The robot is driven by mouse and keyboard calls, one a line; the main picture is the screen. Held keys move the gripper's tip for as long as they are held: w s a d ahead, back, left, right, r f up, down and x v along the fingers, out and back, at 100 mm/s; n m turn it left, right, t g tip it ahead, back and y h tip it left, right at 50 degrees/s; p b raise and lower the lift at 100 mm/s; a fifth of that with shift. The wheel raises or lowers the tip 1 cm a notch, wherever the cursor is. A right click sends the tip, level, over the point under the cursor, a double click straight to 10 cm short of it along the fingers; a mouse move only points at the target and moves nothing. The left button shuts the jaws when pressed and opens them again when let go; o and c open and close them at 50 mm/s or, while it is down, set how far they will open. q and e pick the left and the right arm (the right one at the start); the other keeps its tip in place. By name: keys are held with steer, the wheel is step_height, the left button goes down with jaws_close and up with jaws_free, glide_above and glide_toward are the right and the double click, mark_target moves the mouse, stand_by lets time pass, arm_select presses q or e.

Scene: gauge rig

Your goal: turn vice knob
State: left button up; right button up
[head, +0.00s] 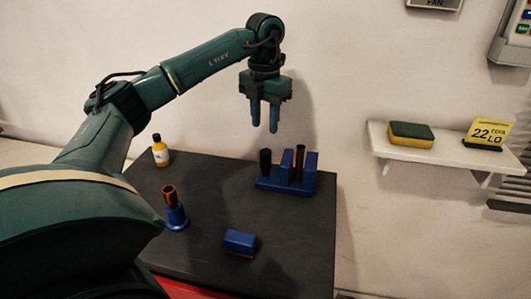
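A blue vice-like fixture (268,185) stands at the back right of the dark table. It has upright blue blocks, with a dark reddish-brown rod (298,164) between them. A black cylinder (265,161) stands at its left end; I cannot tell for sure that this is the vice knob. My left gripper (264,125) hangs fingers down above the fixture, clear of it. Its two blue fingers are apart with nothing between them. My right gripper is not in view.
A wall shelf (445,153) at right holds a sponge (410,134) and a yellow sign (489,133).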

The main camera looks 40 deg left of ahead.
mark_target(265, 151)
arm_select(q)
step_height(265, 151, down, 10)
steer(key=shift+f, duration=0.1)
stand_by(0.4)
steer(key=c, duration=0.6)
steer(key=shift+c, duration=0.6)
